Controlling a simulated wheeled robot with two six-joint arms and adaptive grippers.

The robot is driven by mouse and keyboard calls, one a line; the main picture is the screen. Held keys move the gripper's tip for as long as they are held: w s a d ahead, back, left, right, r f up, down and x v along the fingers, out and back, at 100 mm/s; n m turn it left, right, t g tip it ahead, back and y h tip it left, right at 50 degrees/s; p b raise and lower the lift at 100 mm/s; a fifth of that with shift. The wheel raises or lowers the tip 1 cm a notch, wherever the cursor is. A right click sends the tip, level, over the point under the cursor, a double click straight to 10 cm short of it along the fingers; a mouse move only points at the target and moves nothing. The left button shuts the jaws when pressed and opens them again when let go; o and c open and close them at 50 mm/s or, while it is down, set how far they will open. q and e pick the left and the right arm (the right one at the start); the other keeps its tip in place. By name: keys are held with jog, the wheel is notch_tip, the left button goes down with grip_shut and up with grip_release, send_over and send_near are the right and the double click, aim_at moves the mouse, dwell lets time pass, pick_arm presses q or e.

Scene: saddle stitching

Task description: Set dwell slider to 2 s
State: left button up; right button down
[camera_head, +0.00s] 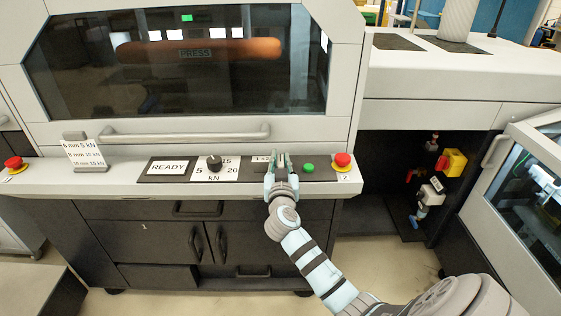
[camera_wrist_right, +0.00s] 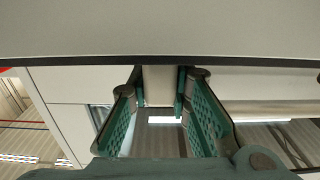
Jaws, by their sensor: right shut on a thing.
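The dwell slider's panel (camera_head: 258,159) is on the press's front ledge, between the kN dial and the green button. Part of a label starting with "1" shows at its left; the rest, with the slider's scale, is hidden behind my right gripper. My right gripper (camera_head: 281,163) is over the panel, its fingers pointing at the machine. In the right wrist view, its two green fingers stand either side of a pale block, the slider knob (camera_wrist_right: 158,88), and are shut on it. The exact slider setting cannot be read. My left gripper is out of view.
Left of the panel are a black kN dial (camera_head: 215,162) and a READY display (camera_head: 169,168). Right of it are a green button (camera_head: 308,167) and a red emergency stop (camera_head: 342,160). A handle bar (camera_head: 185,134) runs above. A force chart (camera_head: 86,152) stands at the left.

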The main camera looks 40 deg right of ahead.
jog(key=shift+w+a, duration=0.1)
jog(key=shift+w+a+f+b, duration=0.2)
jog(key=shift+w+a+b, duration=0.4)
jog(key=shift+a+b, duration=0.35)
jog(key=shift+w+a+r, duration=0.2)
jog(key=shift+w, duration=0.05)
jog(key=c, duration=1.5)
grip_release()
jog(key=v, duration=1.2)
